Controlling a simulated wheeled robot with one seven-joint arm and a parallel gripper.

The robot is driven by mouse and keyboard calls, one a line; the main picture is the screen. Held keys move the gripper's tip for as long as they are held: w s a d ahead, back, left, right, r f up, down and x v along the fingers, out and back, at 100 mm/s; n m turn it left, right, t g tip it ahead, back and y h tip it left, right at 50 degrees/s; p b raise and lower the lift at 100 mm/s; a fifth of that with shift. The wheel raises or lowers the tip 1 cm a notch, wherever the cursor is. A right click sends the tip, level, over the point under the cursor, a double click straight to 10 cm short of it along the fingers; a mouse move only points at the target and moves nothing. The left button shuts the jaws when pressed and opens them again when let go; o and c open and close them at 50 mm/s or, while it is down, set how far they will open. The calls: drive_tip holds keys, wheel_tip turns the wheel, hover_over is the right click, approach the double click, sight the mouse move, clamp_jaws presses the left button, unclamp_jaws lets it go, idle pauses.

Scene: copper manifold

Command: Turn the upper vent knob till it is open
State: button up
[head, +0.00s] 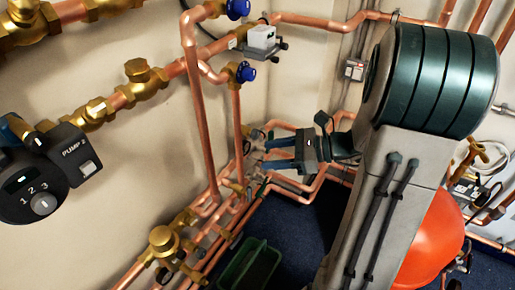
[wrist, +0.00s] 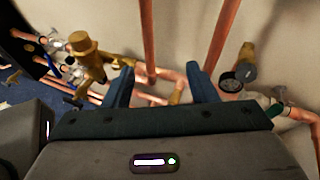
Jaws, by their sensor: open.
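Two blue knobs sit on the copper pipes in the head view. The upper blue knob (head: 238,9) is at the top edge, and the lower blue knob (head: 246,72) is below it. I cannot tell for sure which part is the upper vent knob. My gripper (head: 266,154) is well below both knobs, beside the lower pipes, with its fingers pointing left. In the wrist view my gripper (wrist: 162,88) is open, its two dark blue fingers apart. A brass fitting (wrist: 178,92) on a copper pipe shows beyond the gap. I cannot see either blue knob there.
Brass valves (head: 163,240) and horizontal pipes run low on the left. A green bin (head: 248,266) stands on the dark floor. A red tank (head: 430,240) is behind my arm. In the wrist view a round gauge (wrist: 230,84) is right of my fingers and a brass valve (wrist: 88,55) left.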

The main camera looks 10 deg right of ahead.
sight(258, 135)
drive_tip(key=w+d+f+m+t+b, duration=0.5)
drive_tip(key=d+f+m+t, duration=0.2)
drive_tip(key=d, duration=0.3)
drive_tip(key=b+x, duration=0.3)
drive_tip(key=x, duration=1.1)
drive_tip(key=shift+w+d, duration=0.1)
drive_tip(key=shift+w, duration=0.05)
drive_tip(key=c, duration=1)
